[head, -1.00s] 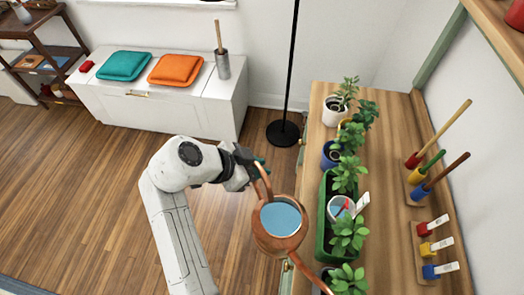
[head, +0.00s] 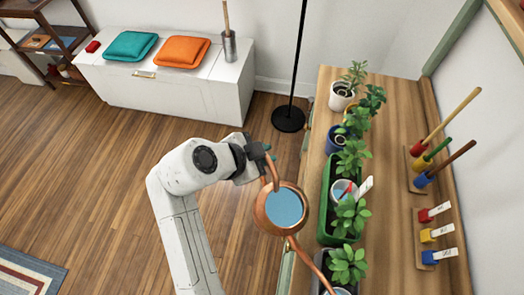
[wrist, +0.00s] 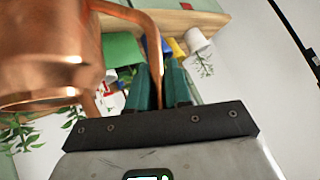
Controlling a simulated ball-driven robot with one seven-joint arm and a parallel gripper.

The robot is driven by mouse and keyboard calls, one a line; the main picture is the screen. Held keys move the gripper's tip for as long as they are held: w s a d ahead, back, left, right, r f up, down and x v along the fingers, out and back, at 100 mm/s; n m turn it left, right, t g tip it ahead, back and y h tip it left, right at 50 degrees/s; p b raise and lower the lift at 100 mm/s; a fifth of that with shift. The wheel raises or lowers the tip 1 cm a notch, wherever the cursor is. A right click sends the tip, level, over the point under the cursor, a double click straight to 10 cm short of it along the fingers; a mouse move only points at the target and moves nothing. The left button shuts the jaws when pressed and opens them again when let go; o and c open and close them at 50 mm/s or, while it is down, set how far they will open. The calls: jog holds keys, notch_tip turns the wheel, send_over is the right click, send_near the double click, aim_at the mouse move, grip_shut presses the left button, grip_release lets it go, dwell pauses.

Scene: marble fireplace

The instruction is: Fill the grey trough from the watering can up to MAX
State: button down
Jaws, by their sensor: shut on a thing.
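My gripper (head: 266,160) is shut on the handle of the copper watering can (head: 262,221). In the wrist view my gripper (wrist: 158,88) has its teal fingers around the handle, with the can (wrist: 55,50) at the left. The can hangs beside the wooden counter, its wide opening showing blue water. Its long spout runs down to the right over the counter's near end. The grey trough (head: 320,284) shows only partly at the bottom edge, under a leafy plant. The spout tip, any MAX mark and the trough's water level cannot be made out.
A green trough (head: 325,228) with plants, a round cup and a white tag stands on the wooden counter (head: 393,150). Potted plants stand behind it. Coloured tools and labelled blocks line the right side. A black pole (head: 297,60) stands behind.

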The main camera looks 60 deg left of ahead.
jog(key=d+r+m+y+p, duration=0.1)
jog(key=d+r+y+p, duration=0.1)
jog(key=r, duration=0.5)
jog(key=shift+d+p, duration=0.55)
jog(key=shift+d, duration=0.1)
jog(key=shift+d+r+m+y, duration=0.15)
jog(key=shift+d+r+y, duration=0.1)
jog(key=shift+r, duration=0.25)
jog(key=shift+d+r+m+y, duration=0.15)
jog(key=shift+d+r, duration=0.1)
jog(key=shift+r, duration=0.25)
dwell(5.7)
